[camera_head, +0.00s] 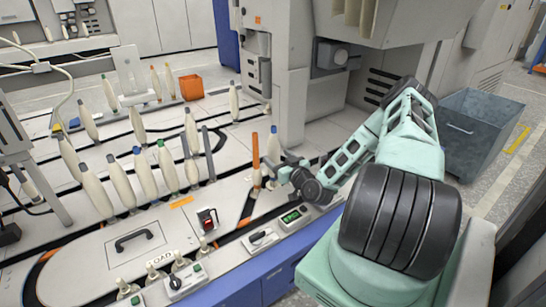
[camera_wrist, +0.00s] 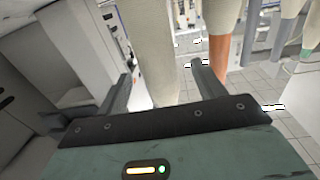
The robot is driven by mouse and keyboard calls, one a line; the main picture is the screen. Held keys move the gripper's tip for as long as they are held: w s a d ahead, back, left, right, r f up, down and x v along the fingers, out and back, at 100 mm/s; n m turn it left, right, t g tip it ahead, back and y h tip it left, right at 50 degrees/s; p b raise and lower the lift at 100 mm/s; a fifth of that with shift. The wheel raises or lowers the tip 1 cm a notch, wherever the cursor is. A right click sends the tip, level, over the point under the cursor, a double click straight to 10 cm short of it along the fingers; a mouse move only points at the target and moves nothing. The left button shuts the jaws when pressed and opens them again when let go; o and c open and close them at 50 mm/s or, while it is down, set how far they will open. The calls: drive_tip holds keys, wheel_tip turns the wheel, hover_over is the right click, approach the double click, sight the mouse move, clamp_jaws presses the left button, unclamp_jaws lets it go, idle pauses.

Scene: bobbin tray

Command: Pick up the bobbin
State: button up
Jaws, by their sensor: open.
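A cream bobbin (camera_wrist: 152,45) stands between the two fingers of my gripper (camera_wrist: 163,72) in the wrist view. The fingers are apart, one on each side of it; I cannot tell whether either touches it. In the head view a pale bobbin (camera_head: 273,146) stands just left of my gripper (camera_head: 284,172), which reaches in low from the right.
In the wrist view a cream piece with an orange end (camera_wrist: 218,52) is just right of the right finger. Several other bobbins (camera_head: 146,174) stand along the track to the left. A grey machine column (camera_head: 289,100) rises behind the gripper. An orange box (camera_head: 191,87) sits farther back.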

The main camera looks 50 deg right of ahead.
sight(271, 149)
drive_tip(key=shift+r+b+x, duration=0.25)
drive_tip(key=shift+b+x, duration=0.3)
drive_tip(key=shift+x, duration=0.75)
drive_tip(key=shift+r+b+x, duration=0.25)
drive_tip(key=shift+b+x, duration=0.3)
drive_tip(key=shift+x, duration=0.8)
drive_tip(key=c, duration=1.1)
